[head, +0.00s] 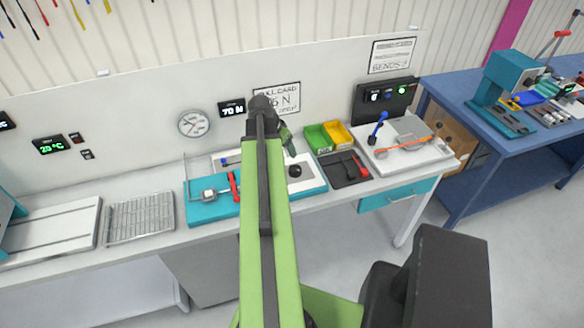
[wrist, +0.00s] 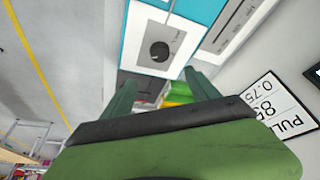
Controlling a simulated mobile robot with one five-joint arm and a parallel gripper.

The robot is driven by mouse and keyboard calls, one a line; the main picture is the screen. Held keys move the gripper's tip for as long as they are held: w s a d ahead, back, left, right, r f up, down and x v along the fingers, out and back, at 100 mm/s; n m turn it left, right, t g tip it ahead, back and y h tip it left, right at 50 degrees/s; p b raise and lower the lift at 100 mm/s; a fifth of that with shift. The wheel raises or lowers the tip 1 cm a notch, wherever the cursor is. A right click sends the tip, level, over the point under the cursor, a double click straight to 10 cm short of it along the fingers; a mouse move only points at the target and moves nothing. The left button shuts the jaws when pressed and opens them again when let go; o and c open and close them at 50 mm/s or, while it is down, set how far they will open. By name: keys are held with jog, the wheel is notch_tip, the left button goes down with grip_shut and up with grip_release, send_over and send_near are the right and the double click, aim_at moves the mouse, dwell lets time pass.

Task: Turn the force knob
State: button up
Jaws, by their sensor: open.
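The force knob is a round black knob (head: 295,170) on a white panel of the teal-edged bench device (head: 315,187). In the wrist view the knob (wrist: 160,51) shows with a pale pointer mark and small markings around it. My gripper (wrist: 160,79) is open, and its two green fingers show apart and empty, with the knob beyond their tips. The fingers do not touch the knob. In the head view my gripper (head: 287,140) is above and behind the knob, partly hidden by my green arm. A display (head: 232,108) on the wall reads 70 N.
A pull card (head: 278,98) hangs behind my arm, partly covered. Green and yellow bins (head: 322,138) and a dark tray with a red-handled tool (head: 345,170) stand right of the knob. A red-handled clamp (head: 233,187) is left of it. A round gauge (head: 194,123) hangs on the wall.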

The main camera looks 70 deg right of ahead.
aim_at(295, 169)
jog(key=b+x, duration=1.6)
jog(key=x, duration=0.1)
jog(key=shift+d+f, duration=0.1)
jog(key=shift+f, duration=0.2)
jog(key=shift+r, duration=0.1)
jog(key=c, duration=1.4)
jog(key=shift+o, duration=0.2)
jog(key=shift+s+n+t, duration=0.1)
jog(key=shift+n+t, duration=0.2)
jog(key=shift+n, duration=0.5)
